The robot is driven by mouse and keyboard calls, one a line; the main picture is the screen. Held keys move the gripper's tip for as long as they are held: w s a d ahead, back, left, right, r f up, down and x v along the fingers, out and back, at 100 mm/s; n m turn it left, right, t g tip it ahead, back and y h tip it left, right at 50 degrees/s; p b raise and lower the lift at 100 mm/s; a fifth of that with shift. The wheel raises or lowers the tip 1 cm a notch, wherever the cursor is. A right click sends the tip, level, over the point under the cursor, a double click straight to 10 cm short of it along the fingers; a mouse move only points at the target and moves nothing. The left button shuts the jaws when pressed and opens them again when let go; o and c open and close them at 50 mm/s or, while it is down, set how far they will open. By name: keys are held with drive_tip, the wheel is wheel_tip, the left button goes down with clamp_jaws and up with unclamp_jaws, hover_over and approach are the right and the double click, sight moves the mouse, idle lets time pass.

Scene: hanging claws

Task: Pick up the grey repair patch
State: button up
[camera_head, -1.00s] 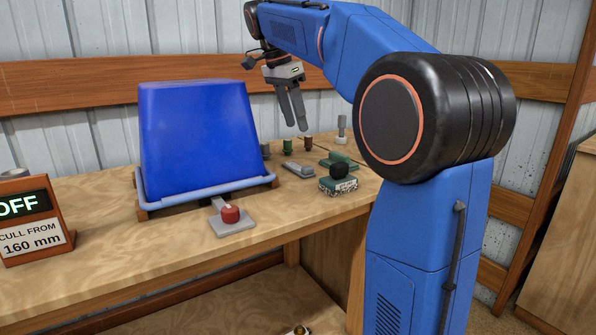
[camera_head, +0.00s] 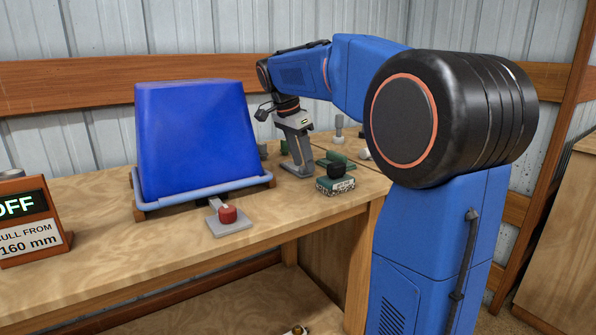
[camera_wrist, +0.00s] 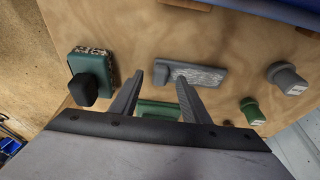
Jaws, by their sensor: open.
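The grey repair patch (camera_wrist: 207,78) lies flat on the wooden bench in the wrist view, a small plate with a speckled face and a raised grey grip at its left end. In the head view only a bit of the patch (camera_head: 287,167) shows past my fingers. My gripper (camera_head: 303,173) points down at it and is open. In the wrist view the fingertips of my gripper (camera_wrist: 160,80) stand on either side of the raised grip. I cannot tell whether they touch it.
A green block with a black knob (camera_head: 336,186) sits close on the right. A green piece (camera_wrist: 158,109) lies near my fingers. Grey (camera_wrist: 287,78) and green (camera_wrist: 253,111) pegs stand nearby. A blue tub (camera_head: 195,140) and a grey plate with red knob (camera_head: 229,215) are left.

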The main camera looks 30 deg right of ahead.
drive_tip(key=shift+d+f, duration=0.2)
drive_tip(key=shift+f, duration=0.4)
clamp_jaws()
drive_tip(key=shift+r, duration=0.1)
